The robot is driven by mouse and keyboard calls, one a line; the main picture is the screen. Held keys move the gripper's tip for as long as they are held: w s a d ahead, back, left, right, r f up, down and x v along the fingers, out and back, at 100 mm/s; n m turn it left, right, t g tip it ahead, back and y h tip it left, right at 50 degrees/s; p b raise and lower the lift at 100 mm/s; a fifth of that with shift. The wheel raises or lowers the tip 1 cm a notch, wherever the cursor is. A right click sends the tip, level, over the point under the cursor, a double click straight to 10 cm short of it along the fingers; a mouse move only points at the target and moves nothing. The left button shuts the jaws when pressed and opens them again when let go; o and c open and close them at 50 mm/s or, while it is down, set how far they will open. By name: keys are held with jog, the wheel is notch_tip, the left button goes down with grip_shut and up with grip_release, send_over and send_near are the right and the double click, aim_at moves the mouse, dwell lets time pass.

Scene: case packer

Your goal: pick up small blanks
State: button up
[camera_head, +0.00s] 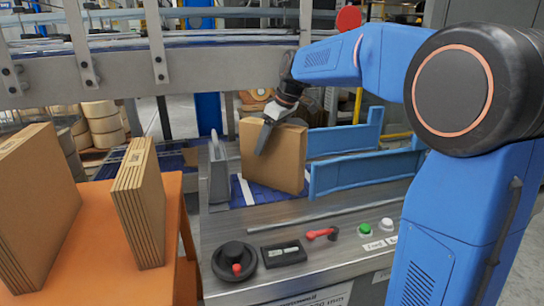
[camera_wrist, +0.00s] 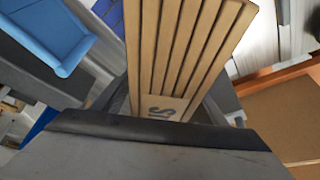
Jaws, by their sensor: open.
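A bundle of cardboard blanks (camera_head: 275,160) stands upright on the blue bed of the case packer, between a grey plate (camera_head: 218,172) and blue guides (camera_head: 365,172). My gripper (camera_head: 268,133) is at its top edge, pointing down, with one finger in front of its face. In the wrist view the bundle (camera_wrist: 185,50) shows its layered edges and a printed "S" between the open fingers (camera_wrist: 165,105). Whether the fingers touch it cannot be seen. A second, narrow bundle of blanks (camera_head: 140,205) stands on the orange table (camera_head: 182,215).
A larger bundle of blanks (camera_head: 35,210) stands at the table's left. The packer's front panel carries a black knob (camera_head: 235,262), a red handle (camera_head: 321,233) and green and white buttons (camera_head: 365,229). A metal conveyor rail (camera_head: 200,68) crosses behind my gripper.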

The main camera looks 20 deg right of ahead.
jog(key=shift+f, duration=0.25)
dwell(0.4)
jog(key=c, duration=1.6)
